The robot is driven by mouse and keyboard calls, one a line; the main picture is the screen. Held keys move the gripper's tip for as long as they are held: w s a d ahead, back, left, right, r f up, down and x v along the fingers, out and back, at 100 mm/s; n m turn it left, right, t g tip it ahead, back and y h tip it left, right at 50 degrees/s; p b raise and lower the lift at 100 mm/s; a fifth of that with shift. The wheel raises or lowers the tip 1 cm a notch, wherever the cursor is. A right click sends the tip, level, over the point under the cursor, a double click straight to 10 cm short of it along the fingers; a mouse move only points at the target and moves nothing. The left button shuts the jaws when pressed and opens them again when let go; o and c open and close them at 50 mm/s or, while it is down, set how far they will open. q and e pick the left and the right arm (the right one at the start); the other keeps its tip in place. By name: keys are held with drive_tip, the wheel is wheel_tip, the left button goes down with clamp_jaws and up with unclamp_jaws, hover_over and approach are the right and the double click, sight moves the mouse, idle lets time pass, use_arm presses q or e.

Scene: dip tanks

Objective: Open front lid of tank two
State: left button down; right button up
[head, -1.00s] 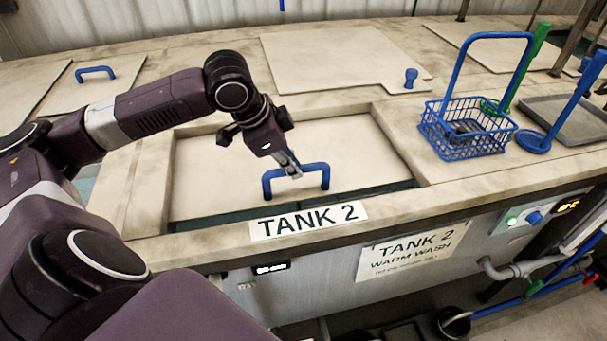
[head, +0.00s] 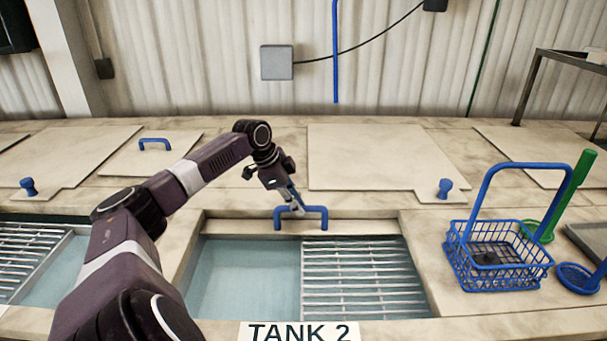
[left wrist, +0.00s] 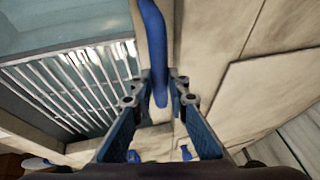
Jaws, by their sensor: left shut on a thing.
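The front lid of tank two (head: 250,226) shows only as a narrow cream strip at the back of its opening. Its blue handle (head: 325,217) stands on that strip and also shows in the left wrist view (left wrist: 154,40). My left gripper (head: 295,206) is shut on the handle from above; in the left wrist view the handle lies between its fingers (left wrist: 157,88). The opening shows pale water (head: 243,280) on the left and a metal grate (head: 362,280) on the right. The TANK 2 label (head: 298,332) is on the front rim. My right gripper is out of view.
A blue wire basket (head: 497,262) and a green-handled tool (head: 572,190) stand right of the opening. A rear lid with a blue knob (head: 370,160) lies behind. Another opening with a grate (head: 28,255) is at left.

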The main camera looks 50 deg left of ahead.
use_arm(q)
drive_tip(key=shift+w+a, duration=0.2)
drive_tip(key=shift+w, duration=0.05)
drive_tip(key=c, duration=1.9)
unclamp_jaws()
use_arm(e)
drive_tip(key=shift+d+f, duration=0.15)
use_arm(q)
drive_tip(key=shift+r, duration=0.1)
drive_tip(key=shift+s+a+r, duration=0.1)
drive_tip(key=shift+s+r, duration=0.05)
drive_tip(key=shift+r, duration=0.1)
drive_tip(key=v, duration=1.1)
drive_tip(key=shift+r, duration=0.1)
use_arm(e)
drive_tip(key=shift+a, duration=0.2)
